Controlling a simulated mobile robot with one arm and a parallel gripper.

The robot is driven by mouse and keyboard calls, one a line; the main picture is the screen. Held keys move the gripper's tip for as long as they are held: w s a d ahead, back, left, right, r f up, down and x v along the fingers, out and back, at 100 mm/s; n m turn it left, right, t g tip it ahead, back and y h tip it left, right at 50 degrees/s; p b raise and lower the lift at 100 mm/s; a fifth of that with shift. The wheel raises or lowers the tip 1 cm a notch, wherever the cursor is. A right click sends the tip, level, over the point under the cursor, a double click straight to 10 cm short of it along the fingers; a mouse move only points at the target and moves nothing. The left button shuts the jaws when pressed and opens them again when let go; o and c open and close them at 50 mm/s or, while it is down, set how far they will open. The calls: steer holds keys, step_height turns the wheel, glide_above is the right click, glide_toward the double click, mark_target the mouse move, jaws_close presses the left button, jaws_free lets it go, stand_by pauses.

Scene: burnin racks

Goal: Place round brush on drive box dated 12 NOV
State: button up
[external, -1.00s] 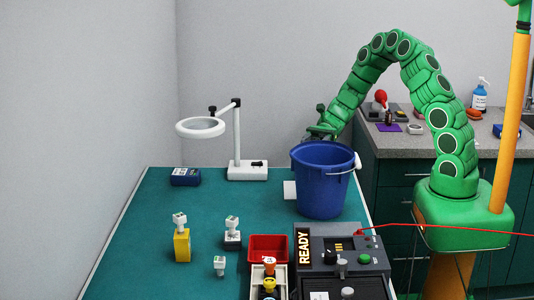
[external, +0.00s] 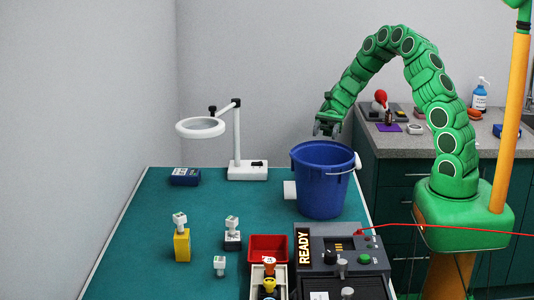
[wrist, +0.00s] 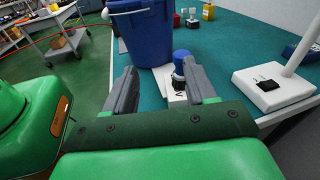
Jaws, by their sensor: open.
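My gripper (external: 327,127) hangs open and empty above the far rim of the blue bucket (external: 322,185), fingers pointing down. In the wrist view its fingers (wrist: 159,75) are spread. A blue-topped piece with a dark lower part (wrist: 181,60) shows near the right finger, at a white box (wrist: 162,77) with a partly visible dark "V". I cannot tell whether this piece is the round brush. The bucket hides it in the external view, where only an edge of a white box (external: 290,190) shows. No 12 NOV date is readable.
The bucket stands close to the white box. A magnifier lamp (external: 238,150) and a small blue box (external: 185,177) stand at the back. A yellow block (external: 182,246), a red tray (external: 268,248) and a READY unit (external: 340,250) are nearer. The teal bench's middle is clear.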

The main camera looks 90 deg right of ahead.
steer(key=s+a+r+n+g+h, duration=0.3)
steer(key=s+a+n+g, duration=0.15)
steer(key=a, duration=0.45)
steer(key=s+a+r+n+g+h, duration=0.4)
steer(key=s+a+n, duration=0.15)
steer(key=a, duration=0.35)
steer(key=s+r+n+t+h, duration=0.2)
steer(key=s+n+h, duration=0.7)
steer(key=s, duration=0.5)
steer(key=shift+s+d+r+n, duration=0.2)
steer(key=shift+s+r+n, duration=0.2)
steer(key=shift+n, duration=0.1)
